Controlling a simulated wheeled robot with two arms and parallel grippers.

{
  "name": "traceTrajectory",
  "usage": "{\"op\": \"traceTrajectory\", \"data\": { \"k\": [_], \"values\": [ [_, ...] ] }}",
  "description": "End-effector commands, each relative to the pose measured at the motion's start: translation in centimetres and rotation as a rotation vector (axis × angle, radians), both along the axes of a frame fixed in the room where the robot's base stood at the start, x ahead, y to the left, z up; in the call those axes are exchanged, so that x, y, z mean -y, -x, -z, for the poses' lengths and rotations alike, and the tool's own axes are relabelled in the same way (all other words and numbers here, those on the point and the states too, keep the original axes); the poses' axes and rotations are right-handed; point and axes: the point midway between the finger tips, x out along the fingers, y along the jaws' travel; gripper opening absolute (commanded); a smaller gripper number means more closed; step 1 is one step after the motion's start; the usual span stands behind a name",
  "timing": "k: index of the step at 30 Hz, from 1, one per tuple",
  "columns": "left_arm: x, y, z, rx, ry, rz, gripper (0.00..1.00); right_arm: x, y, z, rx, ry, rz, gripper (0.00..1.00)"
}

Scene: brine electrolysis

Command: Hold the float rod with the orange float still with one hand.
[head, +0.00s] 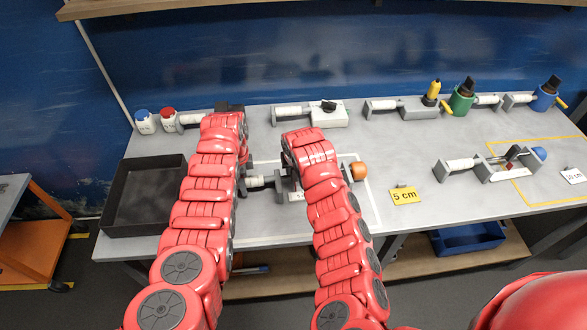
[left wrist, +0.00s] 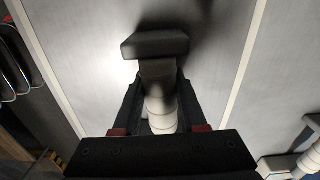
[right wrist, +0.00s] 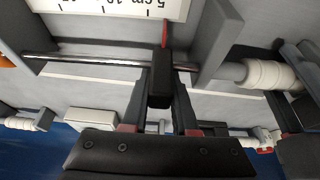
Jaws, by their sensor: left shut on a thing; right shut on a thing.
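The orange float (head: 359,171) sits at the right end of the float device inside a white outline, just right of my right gripper. The float rod (right wrist: 95,60) is a thin metal rod; in the right wrist view it runs past a white scale (right wrist: 120,8) marked 5 cm. My right gripper (right wrist: 160,85) is shut on a dark block (right wrist: 161,72) at the rod, near a red pointer (right wrist: 164,34). My left gripper (left wrist: 157,80) is shut on a dark grey T-shaped end piece (left wrist: 155,45) beside a white ribbed cylinder (left wrist: 160,108). In the head view my arms hide both grips.
A yellow "5 cm" card (head: 405,195) stands right of the float. A similar device with a blue float (head: 540,153) stands further right. A black tray (head: 118,205) is at the left. Small bottles (head: 168,118) and several other devices line the back edge.

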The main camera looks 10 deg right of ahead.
Motion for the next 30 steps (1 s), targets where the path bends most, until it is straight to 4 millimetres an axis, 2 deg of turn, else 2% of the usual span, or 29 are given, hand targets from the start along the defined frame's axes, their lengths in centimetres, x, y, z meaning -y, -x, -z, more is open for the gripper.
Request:
{"op": "traceTrajectory", "data": {
  "k": [6, 13, 22, 23, 24, 27, 30],
  "values": [
    [0.0, 0.0, 0.0, 0.000, 0.000, 0.000, 0.00, 0.1, 0.0, 0.0, 0.001, 0.000, 0.000, 0.00],
    [0.0, 0.0, 0.0, 0.000, 0.000, 0.000, 0.00, 2.0, -0.2, 0.0, 0.001, 0.000, 0.003, 0.00],
    [-0.1, 0.0, 0.0, -0.001, -0.002, -0.002, 0.00, 2.1, -0.1, -0.1, 0.001, 0.000, 0.001, 0.00],
    [-0.1, 0.0, 0.0, -0.001, -0.002, -0.002, 0.00, 2.1, -0.2, -0.1, 0.001, 0.000, 0.001, 0.30],
    [-0.1, 0.0, 0.0, -0.001, -0.002, -0.002, 0.00, 2.1, -0.2, -0.1, 0.001, 0.000, 0.001, 0.37],
    [-0.1, 0.0, 0.0, -0.001, -0.002, -0.002, 0.00, 2.1, -0.1, -0.1, 0.001, 0.000, 0.001, 0.55],
    [-0.1, 0.0, 0.0, -0.001, -0.002, -0.001, 0.00, 2.0, -0.1, -0.1, 0.001, 0.000, 0.001, 0.57]
  ]
}}
